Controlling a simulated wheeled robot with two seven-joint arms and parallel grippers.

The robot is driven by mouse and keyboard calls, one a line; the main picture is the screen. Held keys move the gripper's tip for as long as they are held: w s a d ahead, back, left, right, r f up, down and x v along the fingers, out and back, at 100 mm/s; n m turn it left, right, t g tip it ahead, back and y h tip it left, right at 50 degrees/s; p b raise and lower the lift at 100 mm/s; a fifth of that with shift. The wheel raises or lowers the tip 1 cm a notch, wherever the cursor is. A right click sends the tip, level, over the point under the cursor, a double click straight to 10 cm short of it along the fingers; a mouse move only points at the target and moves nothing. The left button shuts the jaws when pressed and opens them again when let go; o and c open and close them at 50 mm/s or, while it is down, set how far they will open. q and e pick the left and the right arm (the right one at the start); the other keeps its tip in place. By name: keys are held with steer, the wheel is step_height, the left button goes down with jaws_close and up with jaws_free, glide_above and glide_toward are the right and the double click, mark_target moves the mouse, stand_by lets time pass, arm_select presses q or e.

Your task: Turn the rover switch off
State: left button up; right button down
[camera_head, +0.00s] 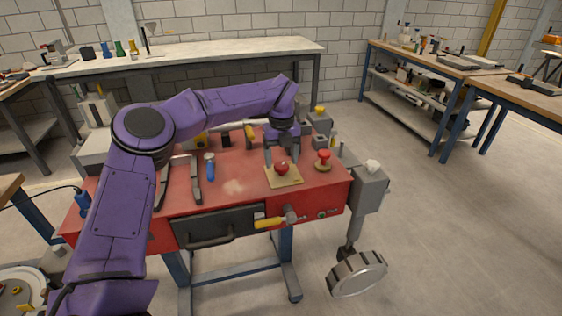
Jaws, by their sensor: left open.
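A red round knob (282,168) sits on a tan square plate (284,181) on the red bench top (232,187). It looks like the rover switch, but I cannot read a label on it or tell its on or off position. My left gripper (282,158) points down with its fingers apart, one on each side of the red knob. I cannot tell whether the fingers touch the knob. My right gripper is not in view.
A second red knob (323,157) stands right of the plate. A blue-handled tool (210,168) and grey bars lie to the left. A yellow-handled tool (272,222) is at the bench's front edge. Bare red surface lies left of the plate.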

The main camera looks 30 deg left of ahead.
mark_target(281, 165)
arm_select(q)
step_height(281, 165, up, 9)
steer(key=shift+r, duration=0.15)
stand_by(0.4)
